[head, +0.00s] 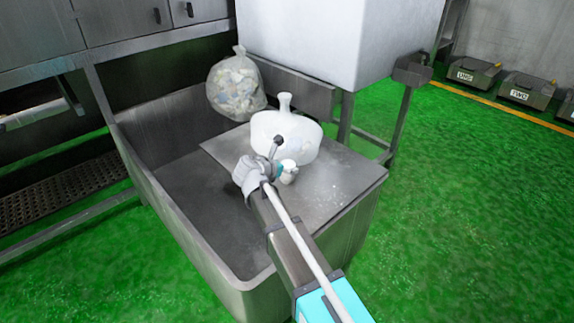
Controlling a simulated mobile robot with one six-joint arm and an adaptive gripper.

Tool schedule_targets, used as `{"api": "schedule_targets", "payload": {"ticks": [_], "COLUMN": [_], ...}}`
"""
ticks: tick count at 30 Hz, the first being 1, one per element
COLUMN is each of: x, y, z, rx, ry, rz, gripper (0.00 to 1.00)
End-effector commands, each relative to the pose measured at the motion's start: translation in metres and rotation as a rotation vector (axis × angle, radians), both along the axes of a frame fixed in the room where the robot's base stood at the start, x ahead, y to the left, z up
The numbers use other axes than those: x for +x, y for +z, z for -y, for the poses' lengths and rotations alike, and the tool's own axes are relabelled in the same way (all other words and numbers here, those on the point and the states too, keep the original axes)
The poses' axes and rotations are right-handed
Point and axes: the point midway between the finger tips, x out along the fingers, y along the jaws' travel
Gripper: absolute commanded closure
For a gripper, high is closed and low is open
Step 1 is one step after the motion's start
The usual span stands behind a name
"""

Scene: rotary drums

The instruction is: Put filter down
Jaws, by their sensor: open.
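A white, rounded object with a short upright neck, which I take to be the filter (298,128), rests on the flat grey metal plate (340,187). My arm reaches in from the lower right. My gripper (268,170) is open at the near-left side of the filter, low over the plate. A dark hooked part rises from the gripper and overlaps the filter's front. A small white piece with a teal edge shows just right of the gripper. I cannot tell whether the gripper touches the filter.
The plate covers the right part of a deep metal trough (190,250); its left part is open. A clear bag of waste (237,86) is at the trough's back. A large white tank (335,40) overhangs behind. Green floor (470,200) is clear to the right.

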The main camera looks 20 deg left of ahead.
Motion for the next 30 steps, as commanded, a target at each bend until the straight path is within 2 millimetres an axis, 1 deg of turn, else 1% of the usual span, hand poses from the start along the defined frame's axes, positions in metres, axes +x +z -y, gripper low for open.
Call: {"api": "schedule_targets", "payload": {"ticks": [1,9,15,18,24,30], "x": [-0.006,-0.044,-0.071,-0.081,-0.092,-0.093], "y": [0.006,0.028,0.043,0.048,0.052,0.052], "z": [0.0,-0.008,-0.013,-0.015,-0.018,-0.019], "rx": [0.0,-0.001,0.0,-0.001,0.0,0.001], "ry": [0.001,0.004,0.002,0.001,0.001,0.0], "rz": [0.0,0.001,0.001,0.001,0.001,0.001], "gripper": [0.0,0.0,0.0,0.0,0.0,0.0]}}
